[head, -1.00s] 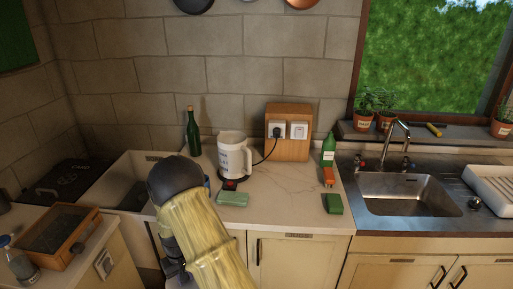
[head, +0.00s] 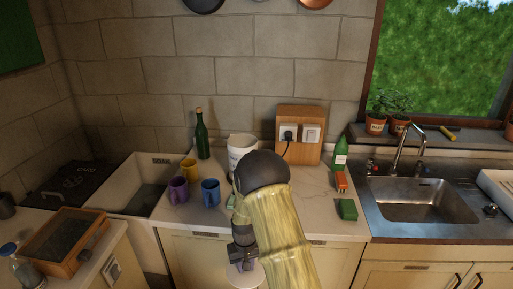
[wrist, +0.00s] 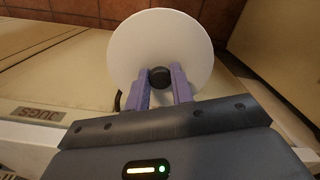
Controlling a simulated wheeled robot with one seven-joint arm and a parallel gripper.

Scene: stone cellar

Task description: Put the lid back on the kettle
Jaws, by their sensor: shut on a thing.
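The kettle (head: 239,144) is a white jug standing upright on the counter, with its top open. My arm hides its lower right part. The lid is a flat white disc with a black knob; it shows in the head view (head: 246,278) and in the wrist view (wrist: 165,35). My gripper (wrist: 160,77) is shut on the knob between its two purple-grey fingers. In the head view my gripper (head: 241,265) holds the lid in front of the counter's front edge, lower than the kettle and apart from it.
Yellow (head: 188,168), purple (head: 178,190) and blue (head: 210,192) mugs stand left of the kettle. A green wine bottle (head: 202,137) is behind them. The socket box (head: 299,150) is right of the kettle. A green sponge (head: 347,209) lies at the counter's right.

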